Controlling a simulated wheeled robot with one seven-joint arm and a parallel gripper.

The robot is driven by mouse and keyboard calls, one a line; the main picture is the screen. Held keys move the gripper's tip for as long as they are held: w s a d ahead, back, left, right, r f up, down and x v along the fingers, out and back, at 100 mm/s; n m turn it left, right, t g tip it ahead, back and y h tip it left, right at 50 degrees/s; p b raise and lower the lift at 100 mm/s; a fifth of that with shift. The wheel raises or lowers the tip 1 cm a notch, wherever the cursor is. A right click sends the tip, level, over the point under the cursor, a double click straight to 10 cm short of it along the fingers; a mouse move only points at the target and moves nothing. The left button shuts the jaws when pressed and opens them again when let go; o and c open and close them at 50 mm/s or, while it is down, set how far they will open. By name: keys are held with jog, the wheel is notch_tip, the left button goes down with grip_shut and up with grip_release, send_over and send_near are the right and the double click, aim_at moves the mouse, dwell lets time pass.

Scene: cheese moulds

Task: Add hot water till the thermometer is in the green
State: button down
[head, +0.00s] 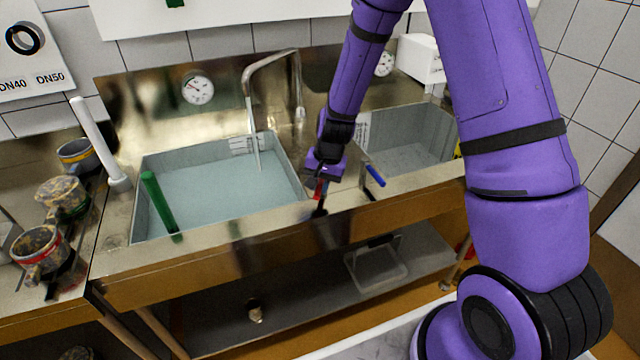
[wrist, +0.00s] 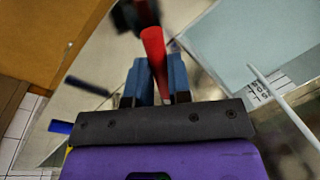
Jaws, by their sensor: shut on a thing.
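My gripper (head: 319,180) is at the front rim between the two basins, with its fingers (wrist: 157,64) shut on a red handle (wrist: 153,45). A little of the red handle (head: 321,188) shows in the head view. The left basin (head: 140,218) holds pale blue water (head: 215,190). A curved metal spout (head: 248,90) reaches over it, and a thin pale line runs down from it to the water; I cannot tell whether it is pipe or flow. The round dial thermometer (head: 197,87) is on the splashback; its reading is too small to tell.
A blue lever (head: 374,175) stands right of my gripper. The right basin (head: 410,150) has another dial (head: 385,63) behind it. A green stick (head: 160,203) leans in the left basin. Cups (head: 40,252) and a white rod (head: 98,140) stand at the left.

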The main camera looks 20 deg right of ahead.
jog(key=shift+d, duration=0.1)
jog(key=shift+s+d+n+g, duration=0.15)
jog(key=shift+d+n, duration=0.3)
jog(key=shift+n, duration=0.25)
jog(key=shift+s+d+n+g, duration=0.15)
jog(key=shift+d+n, duration=0.25)
jog(key=shift+n, duration=0.3)
jog(key=shift+s+d+n+g, duration=0.15)
jog(key=shift+d+n, duration=0.4)
jog(key=shift+n, duration=0.35)
jog(key=shift+d+n+g, duration=0.15)
jog(key=shift+d+n, duration=0.35)
jog(key=shift+n, duration=0.4)
jog(key=c, duration=1.1)
grip_release()
jog(key=shift+o, duration=0.2)
jog(key=shift+r, duration=0.1)
notch_tip(320, 180, up, 10)
jog(key=d, duration=0.2)
jog(key=shift+r, duration=0.2)
jog(key=shift+d, duration=0.1)
